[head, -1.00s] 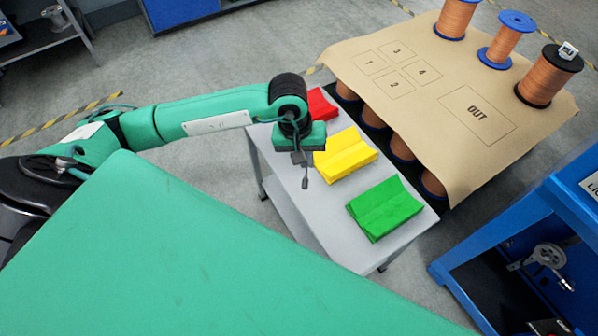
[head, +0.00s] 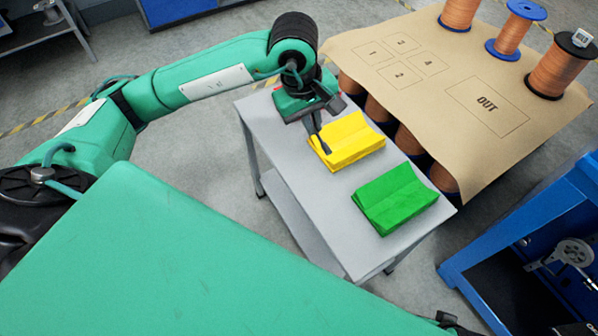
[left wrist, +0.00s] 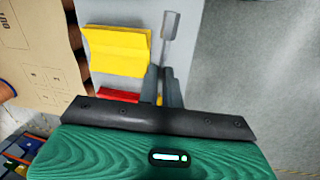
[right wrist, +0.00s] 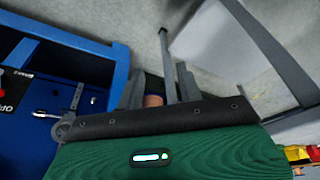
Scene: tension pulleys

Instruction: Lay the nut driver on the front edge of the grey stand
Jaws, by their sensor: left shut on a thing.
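My left gripper (head: 320,112) is over the far end of the grey stand (head: 328,210), shut on the nut driver. The nut driver (left wrist: 170,26) sticks out past the fingertips in the left wrist view, its grey end beside the yellow cloth. In the head view its dark end (head: 325,147) overlaps the near-left corner of that cloth; I cannot tell its exact height. My right gripper (right wrist: 161,88) shows in its own wrist view with its fingers apart and nothing clearly held. A grey leg-like bar (right wrist: 165,62) shows between them, seemingly beyond.
Yellow (head: 347,141) and green (head: 394,198) folded cloths lie on the stand; a red cloth (left wrist: 117,95) is mostly hidden under my left gripper. The stand's front strip is bare. A brown-topped bench (head: 450,65) with spools stands behind, a blue cabinet (head: 530,220) right.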

